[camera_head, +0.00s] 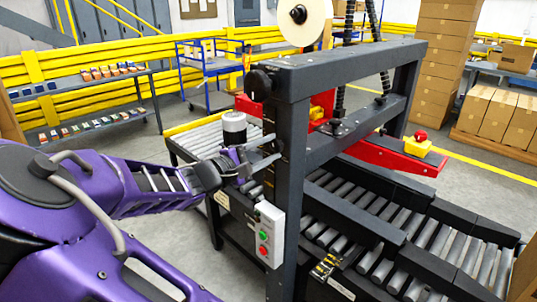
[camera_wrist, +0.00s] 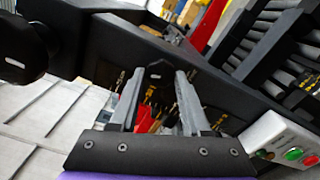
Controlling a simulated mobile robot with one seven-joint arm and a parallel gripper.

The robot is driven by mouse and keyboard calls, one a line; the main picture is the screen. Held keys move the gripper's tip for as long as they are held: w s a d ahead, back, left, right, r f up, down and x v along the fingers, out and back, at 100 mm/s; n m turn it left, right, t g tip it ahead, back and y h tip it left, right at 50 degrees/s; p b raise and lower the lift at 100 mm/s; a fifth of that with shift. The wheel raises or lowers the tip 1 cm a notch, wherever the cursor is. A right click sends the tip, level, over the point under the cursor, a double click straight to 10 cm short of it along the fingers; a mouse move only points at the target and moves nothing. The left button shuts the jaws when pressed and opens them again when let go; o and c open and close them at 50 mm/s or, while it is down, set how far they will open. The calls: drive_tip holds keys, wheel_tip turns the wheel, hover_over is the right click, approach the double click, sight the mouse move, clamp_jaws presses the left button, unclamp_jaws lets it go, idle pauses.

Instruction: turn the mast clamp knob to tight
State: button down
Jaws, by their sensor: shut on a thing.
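My gripper (camera_head: 268,161) reaches from the left to the dark mast post (camera_head: 292,165) of the machine. My fingers largely hide this knob in the head view. Which way its mark points against any tight label cannot be read.
A larger black knob (camera_head: 260,83) sits higher on the post, also at the wrist view's left (camera_wrist: 28,48). A button box (camera_head: 269,234) hangs below my gripper. A roller conveyor (camera_head: 400,245) runs to the right. A white-topped cylinder (camera_head: 234,124) stands behind my wrist.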

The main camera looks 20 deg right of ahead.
drive_tip(key=shift+m+b, duration=1.1)
drive_tip(key=shift+m, duration=1)
drive_tip(key=shift+c, duration=1.9)
unclamp_jaws()
drive_tip(key=shift+a, duration=0.1)
drive_tip(key=p+v, duration=0.2)
drive_tip(key=v, duration=1.5)
drive_tip(key=shift+a, duration=0.15)
drive_tip(key=shift+s+r, duration=0.1)
